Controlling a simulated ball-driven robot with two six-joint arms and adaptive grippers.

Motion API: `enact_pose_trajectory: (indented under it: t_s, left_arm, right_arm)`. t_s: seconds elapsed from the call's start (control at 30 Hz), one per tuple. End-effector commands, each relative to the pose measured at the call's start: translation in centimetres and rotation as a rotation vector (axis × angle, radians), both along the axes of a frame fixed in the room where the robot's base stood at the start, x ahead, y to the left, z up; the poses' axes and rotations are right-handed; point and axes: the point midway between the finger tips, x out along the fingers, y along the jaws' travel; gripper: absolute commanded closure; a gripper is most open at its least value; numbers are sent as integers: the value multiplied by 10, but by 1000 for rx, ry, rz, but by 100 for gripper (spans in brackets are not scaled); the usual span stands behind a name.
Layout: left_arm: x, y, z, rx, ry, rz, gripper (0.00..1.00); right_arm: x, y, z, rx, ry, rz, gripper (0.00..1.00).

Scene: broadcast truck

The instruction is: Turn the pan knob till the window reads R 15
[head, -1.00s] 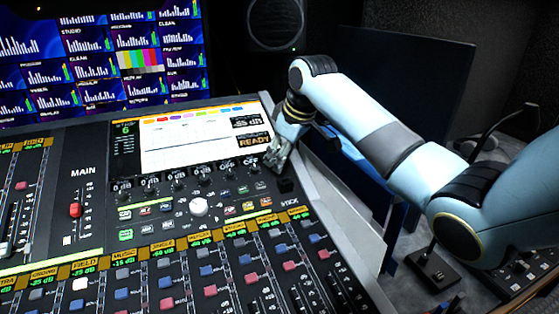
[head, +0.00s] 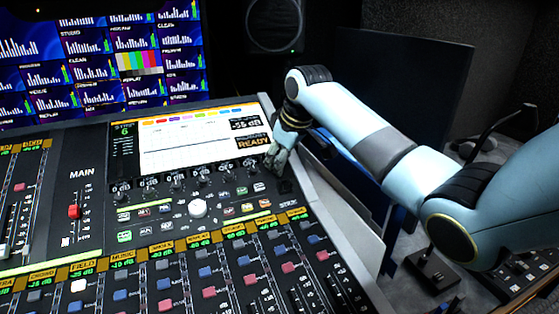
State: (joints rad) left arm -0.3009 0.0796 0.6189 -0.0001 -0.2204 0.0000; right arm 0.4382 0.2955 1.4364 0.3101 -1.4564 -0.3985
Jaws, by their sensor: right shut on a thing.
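My right gripper (head: 273,168) reaches down over the right end of the row of small dark knobs, below the screen on the mixing console (head: 90,205). It is shut on a small knob there, which its fingers mostly hide. Other dark knobs (head: 176,184) stand in a row to its left, each with a small readout window above. The windows are too small to read surely, and none can be made out as R 15. My left gripper is not in view.
Several faders (head: 165,283) fill the front. A dark panel (head: 400,85) stands behind my right arm.

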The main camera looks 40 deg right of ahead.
Motion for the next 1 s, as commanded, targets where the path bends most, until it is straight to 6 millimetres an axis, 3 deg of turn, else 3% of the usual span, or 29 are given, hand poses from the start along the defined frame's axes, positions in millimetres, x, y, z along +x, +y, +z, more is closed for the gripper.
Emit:
enact_pose_trajectory:
  t_s: [0.17, 0.7, 1.0]
  left_arm:
    - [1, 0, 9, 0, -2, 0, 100]
    - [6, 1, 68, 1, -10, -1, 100]
    - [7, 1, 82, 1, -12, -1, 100]
  right_arm:
    - [-1, 1, 1, 14, 0, -32, 100]
    - [-2, 1, 3, 143, -31, -342, 100]
    - [-1, 1, 1, 189, -43, -456, 100]
